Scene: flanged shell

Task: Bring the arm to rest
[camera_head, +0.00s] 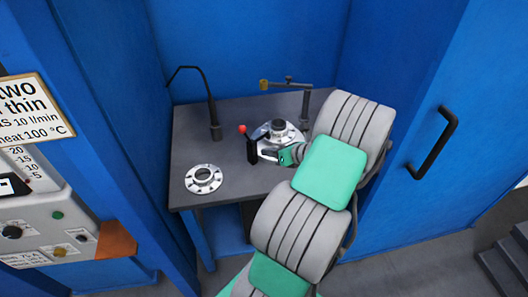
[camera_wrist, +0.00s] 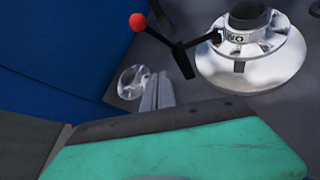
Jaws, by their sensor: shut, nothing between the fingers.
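My gripper (camera_head: 264,154) is low over the grey table, just in front of the flanged shell. In the wrist view, its pale fingers (camera_wrist: 155,92) are together with nothing between them, beyond the green hand body. The flanged shell (camera_head: 278,131) stands on the table at the back, a silver round base with a dark top. In the wrist view the flanged shell (camera_wrist: 252,58) is at the upper right, with lettering on its collar. My fingers are apart from it there. My grey and green arm stretches from the lower middle to the right.
A silver ring flange (camera_head: 203,179) lies at the table's (camera_head: 235,180) front left. A red-knobbed lever (camera_head: 243,129) stands by the shell. A black curved pipe (camera_head: 212,115) and a brass-tipped arm (camera_head: 288,84) rise behind. Blue walls enclose the table; a door handle (camera_head: 433,143) is at right.

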